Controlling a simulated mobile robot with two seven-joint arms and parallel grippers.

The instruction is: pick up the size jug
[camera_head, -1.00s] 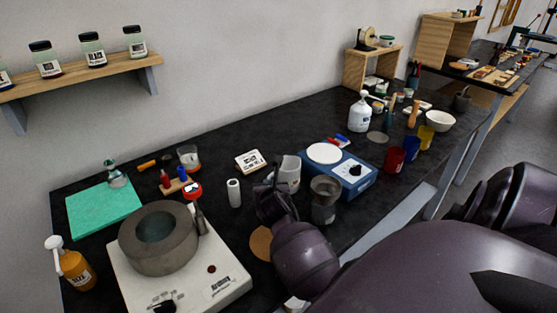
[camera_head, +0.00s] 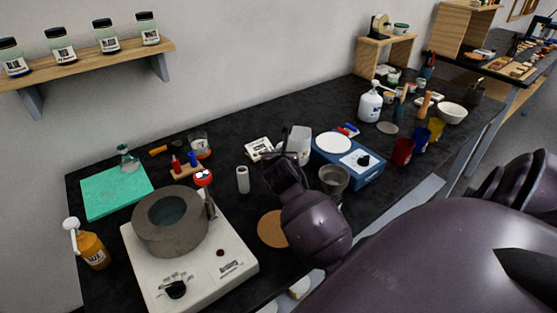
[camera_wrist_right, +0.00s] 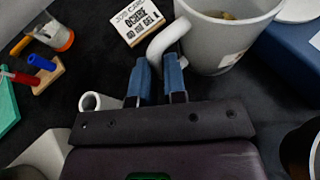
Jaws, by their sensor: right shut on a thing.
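The white jug (camera_head: 299,144) shows in the head view just beyond my right gripper (camera_head: 281,164), which covers part of it. In the right wrist view, the jug (camera_wrist_right: 230,38) is at the top, with a label on its side and something tan inside. My right gripper (camera_wrist_right: 158,65) has its two blue fingers shut on the jug's curved handle. The jug appears upright and slightly above the dark bench. My left gripper is not in view.
A hotplate (camera_head: 225,262) with a grey ring-shaped pot stands front left.

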